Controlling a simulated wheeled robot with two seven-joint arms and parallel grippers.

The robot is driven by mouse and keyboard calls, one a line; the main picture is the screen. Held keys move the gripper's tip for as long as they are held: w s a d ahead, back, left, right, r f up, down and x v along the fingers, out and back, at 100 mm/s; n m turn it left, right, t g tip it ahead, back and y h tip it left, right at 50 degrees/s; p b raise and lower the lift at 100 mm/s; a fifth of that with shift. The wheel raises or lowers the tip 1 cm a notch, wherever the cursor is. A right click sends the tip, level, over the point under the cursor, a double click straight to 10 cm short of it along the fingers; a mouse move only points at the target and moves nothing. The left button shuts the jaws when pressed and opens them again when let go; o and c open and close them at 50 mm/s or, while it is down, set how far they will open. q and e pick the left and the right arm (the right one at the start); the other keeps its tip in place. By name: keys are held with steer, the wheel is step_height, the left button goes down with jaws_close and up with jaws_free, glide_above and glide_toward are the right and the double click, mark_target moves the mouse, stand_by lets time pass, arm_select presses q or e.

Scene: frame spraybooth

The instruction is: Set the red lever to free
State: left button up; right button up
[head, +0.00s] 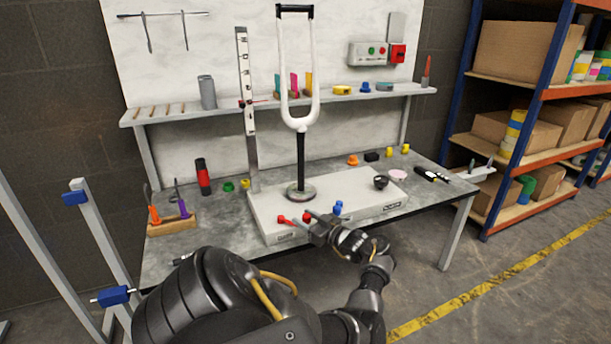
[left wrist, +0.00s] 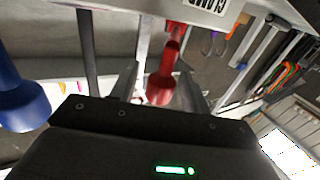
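The red lever (left wrist: 163,78) sticks out from the front of the white stand base (head: 370,209). In the left wrist view it lies between my gripper's fingers, and I cannot tell whether they touch it. In the head view its red end (head: 282,219) shows just past the fingers. My left gripper (head: 297,220) is open at the front edge of the base. A partly cut-off label (left wrist: 232,18), apparently reading CLAMP, is beside the lever. A blue knob (head: 338,208) sits to the right; it also shows in the left wrist view (left wrist: 22,103). My right gripper is out of view.
A white fork (head: 285,100) stands upright on the base, beside a tall scale (head: 246,110). Coloured caps and a black knob (head: 381,182) lie around. A tool block (head: 172,224) stands on the left of the bench. The floor to the right is clear.

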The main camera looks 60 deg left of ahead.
arm_select(q)
steer(key=v, duration=1.1)
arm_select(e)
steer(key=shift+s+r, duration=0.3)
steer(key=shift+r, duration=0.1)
